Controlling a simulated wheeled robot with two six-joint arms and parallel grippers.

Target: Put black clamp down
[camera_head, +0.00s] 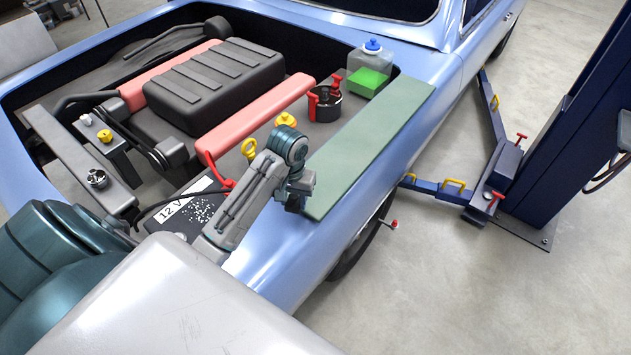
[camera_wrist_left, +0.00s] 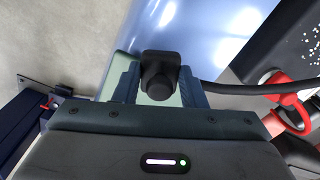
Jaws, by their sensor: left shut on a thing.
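My left gripper (camera_head: 298,192) is over the blue fender, at the near end of the green mat (camera_head: 372,145). In the left wrist view, its two fingers (camera_wrist_left: 158,85) are shut on the black clamp (camera_wrist_left: 160,72), a dark blocky piece between them. In the head view the clamp is mostly hidden by the gripper, and I cannot tell whether it touches the mat. A black cable (camera_wrist_left: 235,89) runs to the right in the wrist view. My right gripper is not in view.
The 12 V battery (camera_head: 190,212), with white specks, sits left of my gripper. A red clamp (camera_wrist_left: 283,86) is near it. A yellow-ringed dipstick (camera_head: 249,149), yellow cap (camera_head: 286,120), red-handled black part (camera_head: 325,103) and green-fluid reservoir (camera_head: 370,70) stand beyond. Most of the mat is clear.

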